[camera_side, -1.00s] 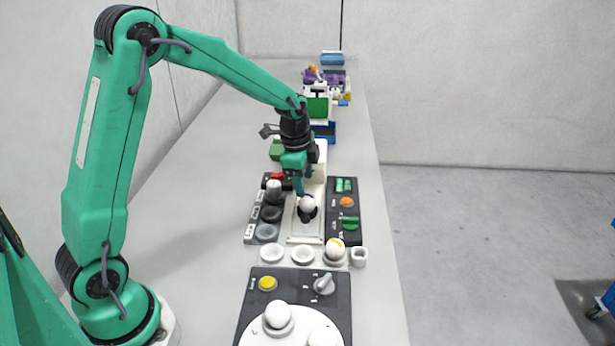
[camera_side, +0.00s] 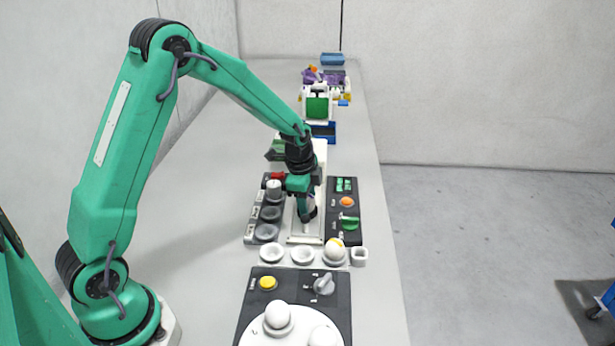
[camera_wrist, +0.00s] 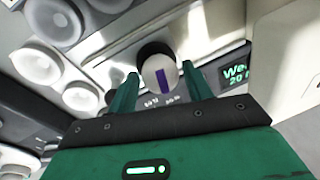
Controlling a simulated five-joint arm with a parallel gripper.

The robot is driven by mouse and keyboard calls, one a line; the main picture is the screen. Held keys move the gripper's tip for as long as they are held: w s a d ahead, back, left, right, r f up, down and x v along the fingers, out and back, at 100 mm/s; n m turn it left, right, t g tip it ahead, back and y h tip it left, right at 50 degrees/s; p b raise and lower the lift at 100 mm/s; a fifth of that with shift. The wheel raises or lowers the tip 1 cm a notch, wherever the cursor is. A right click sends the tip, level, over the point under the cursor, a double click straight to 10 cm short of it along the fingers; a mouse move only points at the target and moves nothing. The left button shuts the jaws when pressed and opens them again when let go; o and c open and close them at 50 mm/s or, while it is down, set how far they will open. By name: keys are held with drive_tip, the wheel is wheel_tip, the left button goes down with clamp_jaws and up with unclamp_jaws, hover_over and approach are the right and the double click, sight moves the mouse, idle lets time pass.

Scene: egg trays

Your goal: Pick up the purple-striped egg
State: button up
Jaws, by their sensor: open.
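The purple-striped egg (camera_wrist: 160,76) is white with a purple band and sits in a dark round holder (camera_wrist: 155,48) in the wrist view. My gripper (camera_wrist: 160,88) is open, with one green finger on each side of the egg. I cannot tell whether the fingers touch it. In the side view my gripper (camera_side: 307,213) points down over the white track between the two dark panels. There the fingers mostly hide the egg.
A yellow-striped egg (camera_side: 335,249) sits in a cup in front of the track, beside two empty cups (camera_side: 272,253). A dark panel with an orange button (camera_side: 346,202) stands close on the right. A white turntable (camera_side: 262,335) with white eggs is in front.

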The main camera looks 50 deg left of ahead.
sight(311, 198)
idle(0.5)
drive_tip(key=c, duration=0.4)
drive_tip(key=shift+r, duration=0.75)
drive_tip(key=r, duration=0.1)
drive_tip(key=d+r, duration=0.1)
drive_tip(key=r, duration=0.1)
drive_tip(key=shift+s+r, duration=0.1)
drive_tip(key=shift+s, duration=0.1)
drive_tip(key=s+d+r, duration=0.1)
drive_tip(key=d+r, duration=0.1)
drive_tip(key=d, duration=0.1)
drive_tip(key=s+d+r, duration=0.2)
drive_tip(key=d, duration=0.1)
drive_tip(key=s+d+r, duration=0.1)
drive_tip(key=d+r, duration=0.1)
drive_tip(key=d, duration=0.1)
drive_tip(key=shift+s+d+r, duration=0.1)
drive_tip(key=shift+s+d, duration=0.1)
drive_tip(key=shift+d, duration=0.15)
drive_tip(key=shift+a, duration=0.15)
